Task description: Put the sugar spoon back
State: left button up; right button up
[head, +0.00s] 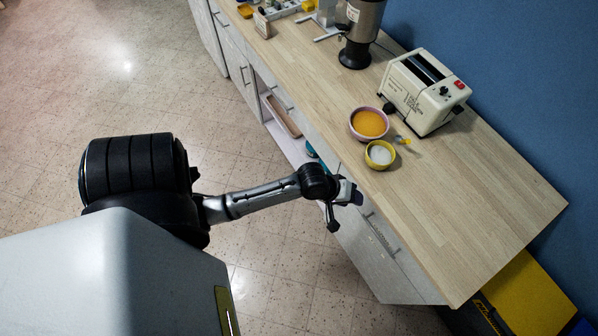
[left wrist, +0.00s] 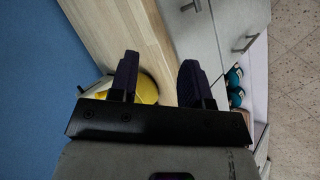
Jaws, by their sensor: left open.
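A yellow bowl (head: 380,154) with white contents, which look like sugar, stands on the wooden counter (head: 480,200). Beside its upper right, a small yellow and pale thing (head: 404,140) lies on the counter; it looks like the spoon but is too small to be sure. My left gripper (head: 354,194) is at the counter's front edge, below and left of the yellow bowl. In the left wrist view my open gripper (left wrist: 160,80) has nothing between its fingers. A yellow bowl (left wrist: 148,90) shows partly behind one finger there.
A pink bowl (head: 369,123) with orange contents stands against the yellow bowl. A cream toaster-like machine (head: 425,92) and a metal dispenser (head: 360,30) stand behind. Drawer handles (head: 382,232) stick out below the counter edge. The counter's right part is clear.

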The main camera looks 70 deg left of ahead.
pick_arm(q)
jog(key=s+d+r+m+g+y, duration=0.1)
jog(key=s+d+r+m+g, duration=0.1)
jog(key=s+m, duration=0.5)
jog(key=s+d+r+m+g+y, duration=0.1)
jog(key=s+d+r+m+g, duration=0.1)
jog(key=s+m, duration=0.5)
jog(key=s+d, duration=0.1)
jog(key=s, duration=0.2)
jog(key=shift+s+d+g+y, duration=0.25)
jog(key=shift+g+y, duration=0.05)
jog(key=shift+y, duration=0.1)
jog(key=shift+r, duration=0.1)
notch_tip(320, 180, up, 15)
jog(key=p, duration=1.5)
